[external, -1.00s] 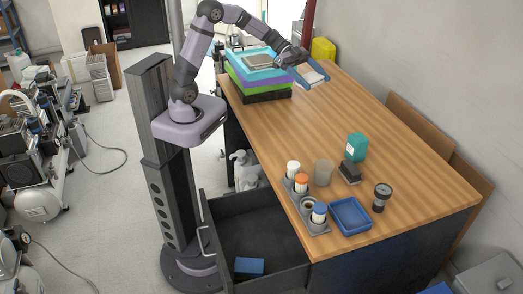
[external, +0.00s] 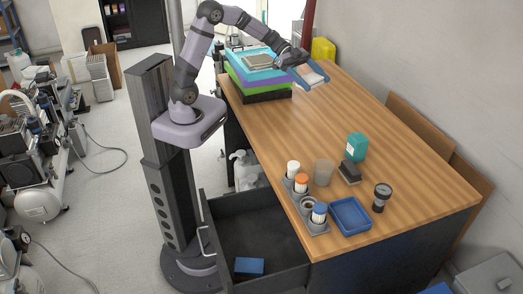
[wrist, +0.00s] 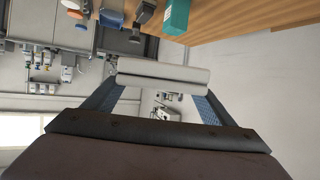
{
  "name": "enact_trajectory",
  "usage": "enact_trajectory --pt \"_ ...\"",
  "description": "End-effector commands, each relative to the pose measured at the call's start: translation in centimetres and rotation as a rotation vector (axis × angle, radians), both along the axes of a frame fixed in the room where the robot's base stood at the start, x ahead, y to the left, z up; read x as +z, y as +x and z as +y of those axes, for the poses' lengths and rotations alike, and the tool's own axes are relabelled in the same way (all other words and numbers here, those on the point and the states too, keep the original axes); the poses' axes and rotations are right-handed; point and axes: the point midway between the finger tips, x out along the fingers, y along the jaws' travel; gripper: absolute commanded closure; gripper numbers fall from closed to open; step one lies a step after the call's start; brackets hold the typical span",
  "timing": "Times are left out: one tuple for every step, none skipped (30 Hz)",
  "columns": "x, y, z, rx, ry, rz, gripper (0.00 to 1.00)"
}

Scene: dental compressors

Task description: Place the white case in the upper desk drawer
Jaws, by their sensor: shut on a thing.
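My gripper (external: 312,78) is shut on the white case (external: 307,74) above the far end of the desk, beside the stacked trays. In the wrist view the white case (wrist: 163,76) lies crosswise between the two blue-padded fingers (wrist: 160,97). The upper desk drawer (external: 262,232) is pulled open at the near left of the desk. A blue box (external: 249,266) lies inside it near its front corner, and the rest of its visible floor is bare.
Stacked blue, purple, green and black trays (external: 262,84) stand at the desk's far left. White and orange-capped bottles in a grey holder (external: 320,228), a cup (external: 323,173), a blue tray (external: 350,216), a teal box (external: 357,147) and a gauge (external: 382,196) stand near the drawer. The desk's middle (external: 320,125) is clear.

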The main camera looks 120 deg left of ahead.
Motion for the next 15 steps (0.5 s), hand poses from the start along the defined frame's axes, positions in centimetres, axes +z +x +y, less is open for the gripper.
enact_trajectory --pt "-0.8 -0.1 0.1 0.003 0.0 0.0 0.49" --pt "-1.1 -0.1 0.2 0.004 0.001 0.0 0.49" --pt "-1.6 -0.2 0.3 0.007 0.001 0.0 0.49" --pt "-1.9 -0.2 0.4 0.009 0.001 -0.001 0.49" --pt "-2.3 -0.3 0.4 0.011 0.001 -0.001 0.49" --pt "-2.8 -0.4 0.6 0.014 0.001 -0.002 0.49" --pt "-3.2 -0.5 0.7 0.017 0.002 -0.002 0.49" --pt "-3.6 -0.6 0.8 0.019 0.002 -0.002 0.49" --pt "-4.1 -0.7 0.9 0.024 0.003 -0.002 0.49" --pt "-4.5 -0.8 1.0 0.028 0.002 -0.002 0.49" --pt "-4.9 -0.9 1.1 0.031 0.003 -0.002 0.49" --pt "-5.5 -1.1 1.2 0.036 0.003 -0.003 0.49" --pt "-5.9 -1.2 1.3 0.041 0.003 -0.002 0.49" --pt "-6.3 -1.4 1.4 0.044 0.003 -0.002 0.49" --pt "-6.8 -1.6 1.4 0.05 0.003 -0.001 0.49"
